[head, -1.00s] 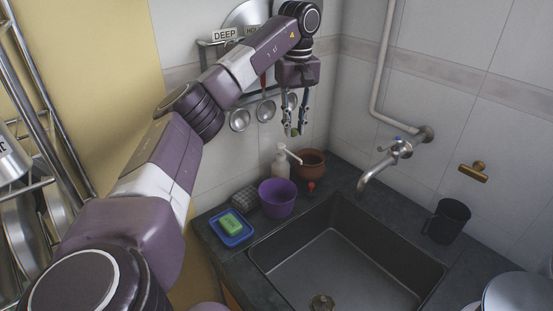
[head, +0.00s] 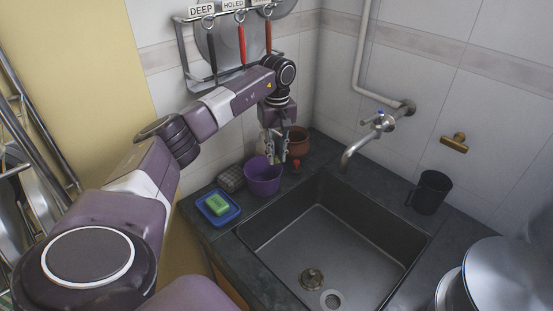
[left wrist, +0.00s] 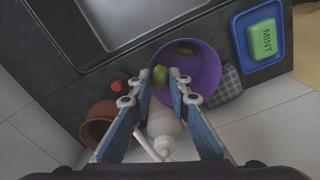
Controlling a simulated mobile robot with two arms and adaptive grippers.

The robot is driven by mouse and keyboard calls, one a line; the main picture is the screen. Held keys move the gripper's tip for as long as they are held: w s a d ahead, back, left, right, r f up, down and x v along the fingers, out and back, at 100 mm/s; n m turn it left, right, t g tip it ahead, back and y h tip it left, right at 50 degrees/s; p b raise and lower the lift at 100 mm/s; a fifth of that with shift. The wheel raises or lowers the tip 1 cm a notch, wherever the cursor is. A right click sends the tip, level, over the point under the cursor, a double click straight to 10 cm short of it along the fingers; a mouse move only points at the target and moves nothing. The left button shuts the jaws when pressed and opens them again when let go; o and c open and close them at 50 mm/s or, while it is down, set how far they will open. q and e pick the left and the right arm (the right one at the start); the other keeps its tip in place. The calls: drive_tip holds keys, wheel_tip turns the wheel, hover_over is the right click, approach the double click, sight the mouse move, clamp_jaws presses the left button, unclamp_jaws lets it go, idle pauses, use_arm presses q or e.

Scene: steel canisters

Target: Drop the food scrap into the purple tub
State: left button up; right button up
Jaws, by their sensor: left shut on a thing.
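The purple tub (head: 263,185) stands on the dark counter beside the sink, left of the brown pot. My left gripper (head: 275,160) points down just above and at the back right of the tub. In the left wrist view, the gripper (left wrist: 161,77) is shut on a small green food scrap (left wrist: 160,76) between its fingertips. The scrap shows against the left edge of the tub (left wrist: 208,68). A small brownish bit (left wrist: 185,51) shows inside the tub. My right gripper is not in view.
A blue dish (head: 218,207) holds green soap (head: 217,204). The sink (head: 330,245) is open in front.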

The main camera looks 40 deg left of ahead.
sight(276, 158)
use_arm(q)
wheel_tip(276, 158, down, 2)
drive_tip(key=shift+f, duration=0.15)
drive_tip(key=shift+s+f, duration=0.1)
drive_tip(key=shift+f, duration=0.45)
drive_tip(key=o, duration=0.6)
drive_tip(key=shift+c, duration=0.2)
drive_tip(key=shift+o, duration=0.9)
drive_tip(key=shift+f, duration=0.15)
wheel_tip(276, 158, up, 14)
drive_tip(key=b, duration=0.1)
drive_tip(key=shift+f+b, duration=0.25)
drive_tip(key=shift+b, duration=0.05)
